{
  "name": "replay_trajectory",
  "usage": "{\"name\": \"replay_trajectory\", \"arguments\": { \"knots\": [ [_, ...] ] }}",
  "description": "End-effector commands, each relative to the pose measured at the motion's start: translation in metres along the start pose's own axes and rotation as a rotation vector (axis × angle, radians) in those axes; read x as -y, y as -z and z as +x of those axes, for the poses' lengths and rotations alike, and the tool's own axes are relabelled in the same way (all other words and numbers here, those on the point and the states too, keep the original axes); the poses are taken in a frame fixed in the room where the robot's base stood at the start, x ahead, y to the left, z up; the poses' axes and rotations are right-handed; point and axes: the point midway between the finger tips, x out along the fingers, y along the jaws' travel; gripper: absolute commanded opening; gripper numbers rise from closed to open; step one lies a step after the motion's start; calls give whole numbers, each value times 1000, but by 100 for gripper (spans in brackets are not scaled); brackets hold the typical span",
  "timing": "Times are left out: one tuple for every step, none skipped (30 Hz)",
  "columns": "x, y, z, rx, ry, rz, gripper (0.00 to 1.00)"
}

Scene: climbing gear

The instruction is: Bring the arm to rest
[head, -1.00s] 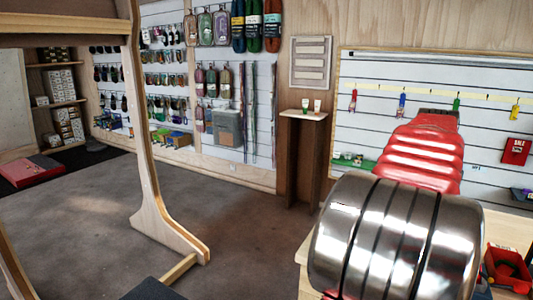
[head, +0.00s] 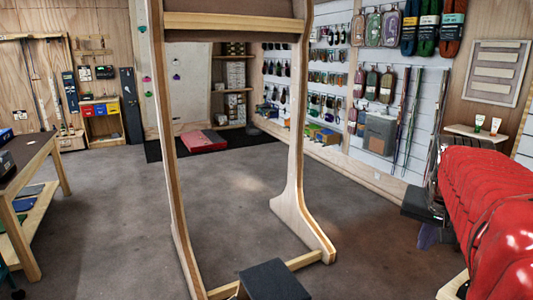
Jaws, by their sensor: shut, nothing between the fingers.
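A wooden frame (head: 290,195) with two uprights stands on the open floor at the centre, a dark block (head: 273,280) at its foot. A workbench (head: 25,170) stands at left. Grey floor is clear between.

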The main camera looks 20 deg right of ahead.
Motion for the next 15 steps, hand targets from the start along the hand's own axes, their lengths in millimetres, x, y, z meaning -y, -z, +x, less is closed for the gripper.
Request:
{"name": "replay_trajectory", "arguments": {
  "knots": [
    [18,-11,-3,-2,21,-39,0],
    [26,-17,-4,-3,31,-59,0],
    [38,-26,-6,-4,45,-87,0],
    [46,-33,-7,-4,55,-108,0],
    [54,-40,-9,-4,65,-130,0],
    [63,-50,-10,-3,78,-159,0],
    [70,-57,-12,-4,88,-181,0],
    [77,-65,-13,-2,98,-204,0],
    [86,-76,-15,-3,111,-234,0],
    [92,-84,-16,-2,121,-256,0],
    [97,-92,-18,-3,131,-278,0],
    [105,-103,-20,-2,144,-308,0],
    [110,-111,-21,-2,154,-331,0],
    [115,-120,-22,-1,164,-353,0],
    [121,-131,-24,-2,177,-383,0]
  ]
}}
